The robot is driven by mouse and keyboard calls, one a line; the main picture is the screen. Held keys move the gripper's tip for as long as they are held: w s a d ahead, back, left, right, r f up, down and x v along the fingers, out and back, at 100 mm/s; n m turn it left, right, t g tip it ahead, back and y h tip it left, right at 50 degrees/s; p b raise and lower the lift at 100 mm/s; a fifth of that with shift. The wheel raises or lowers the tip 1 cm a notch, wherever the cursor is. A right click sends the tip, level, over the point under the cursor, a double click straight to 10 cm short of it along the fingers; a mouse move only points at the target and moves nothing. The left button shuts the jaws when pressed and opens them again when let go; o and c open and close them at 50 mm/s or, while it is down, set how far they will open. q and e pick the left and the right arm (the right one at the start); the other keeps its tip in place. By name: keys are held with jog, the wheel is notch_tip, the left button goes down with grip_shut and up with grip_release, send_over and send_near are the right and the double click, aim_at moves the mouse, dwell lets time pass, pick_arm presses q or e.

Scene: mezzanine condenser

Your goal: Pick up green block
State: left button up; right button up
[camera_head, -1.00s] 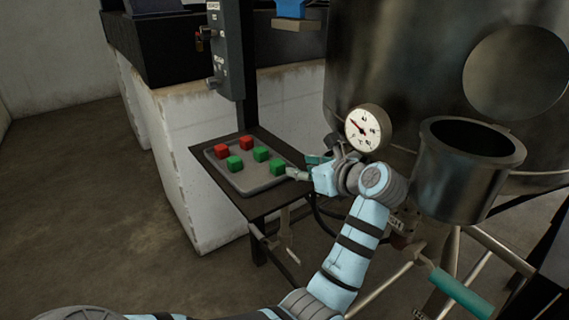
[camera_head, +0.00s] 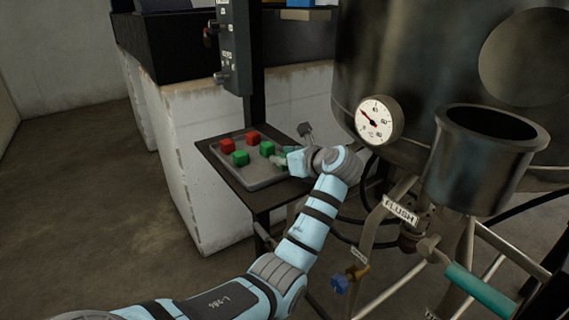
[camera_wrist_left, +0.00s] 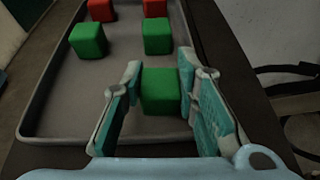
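Several red and green blocks lie on a grey tray (camera_head: 259,176). One green block (camera_wrist_left: 161,92) sits near the tray's edge, between the fingers of my left gripper (camera_wrist_left: 158,78). The fingers are apart, one on each side of the block, with a small gap at the left; whether the right finger touches it I cannot tell. In the head view my left gripper (camera_head: 281,160) is over the tray's right side and mostly hides that block. Two other green blocks (camera_head: 240,158) (camera_head: 267,148) and two red blocks (camera_head: 225,146) (camera_head: 253,138) are clear of it. My right gripper is out of view.
The tray lies on a small dark stand (camera_head: 243,202) with a control post (camera_head: 238,50) behind it. A pressure gauge (camera_head: 380,122), a dark open pot (camera_head: 485,165) and a large tank (camera_head: 420,60) stand to the right. Pipes and valves are below them.

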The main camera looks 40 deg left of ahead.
pick_arm(q)
jog(key=shift+c, duration=0.5)
jog(key=shift+r, duration=0.5)
notch_tip(320, 180, up, 19)
jog(key=p, duration=0.6)
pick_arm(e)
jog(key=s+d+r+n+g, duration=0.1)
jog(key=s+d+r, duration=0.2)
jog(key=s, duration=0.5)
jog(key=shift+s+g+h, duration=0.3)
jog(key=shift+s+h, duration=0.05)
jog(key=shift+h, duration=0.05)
